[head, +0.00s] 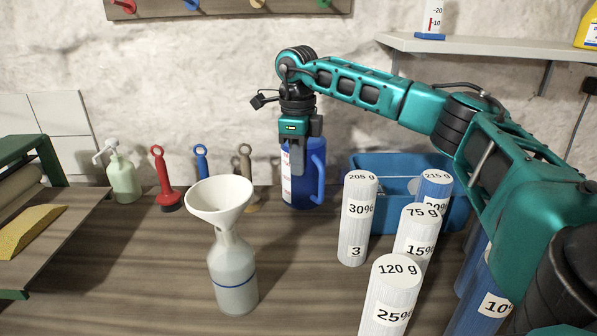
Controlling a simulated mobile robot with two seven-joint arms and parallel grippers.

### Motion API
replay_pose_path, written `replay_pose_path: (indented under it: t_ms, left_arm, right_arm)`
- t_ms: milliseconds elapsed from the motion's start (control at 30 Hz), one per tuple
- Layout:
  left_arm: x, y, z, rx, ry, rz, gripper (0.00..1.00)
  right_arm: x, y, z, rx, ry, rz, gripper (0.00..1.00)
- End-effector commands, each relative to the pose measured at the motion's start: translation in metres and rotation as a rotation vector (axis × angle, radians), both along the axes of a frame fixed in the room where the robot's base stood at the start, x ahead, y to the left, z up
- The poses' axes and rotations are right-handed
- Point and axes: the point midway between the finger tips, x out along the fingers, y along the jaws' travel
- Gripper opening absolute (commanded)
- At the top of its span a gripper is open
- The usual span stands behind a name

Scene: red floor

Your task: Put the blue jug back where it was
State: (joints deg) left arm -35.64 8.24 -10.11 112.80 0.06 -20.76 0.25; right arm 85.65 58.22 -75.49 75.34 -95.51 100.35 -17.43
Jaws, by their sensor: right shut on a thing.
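The blue jug (308,184) with a white label stands upright at the back of the wooden bench, close to the wall, its handle facing right. My right gripper (299,160) reaches down from above and is shut on the jug at its top. The gripper hides part of the jug's upper rim. The jug's base appears to be at the bench surface, but I cannot tell whether it bears on it. My left gripper is not in view.
A blue bin (390,172) stands right of the jug, behind several labelled cylinders (355,220). A bottle with a funnel (233,270) stands in front left. Brushes (164,180) and a pump bottle (122,178) line the wall. A shelf (480,45) is upper right.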

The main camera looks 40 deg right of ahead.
Motion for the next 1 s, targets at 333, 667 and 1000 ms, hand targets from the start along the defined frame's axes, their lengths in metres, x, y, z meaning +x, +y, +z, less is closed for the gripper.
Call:
replay_pose_path:
  t_ms: [333, 667, 1000]
  left_arm:
    - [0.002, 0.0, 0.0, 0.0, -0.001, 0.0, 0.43]
    - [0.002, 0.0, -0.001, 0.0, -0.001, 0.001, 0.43]
    - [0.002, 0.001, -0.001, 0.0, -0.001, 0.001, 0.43]
  right_arm:
    - [0.0, 0.0, -0.023, 0.0, -0.002, 0.0, 0.0]
    - [0.0, 0.0, -0.026, 0.0, 0.0, 0.0, 0.21]
    - [0.0, 0.0, -0.026, 0.0, 0.0, 0.0, 0.33]
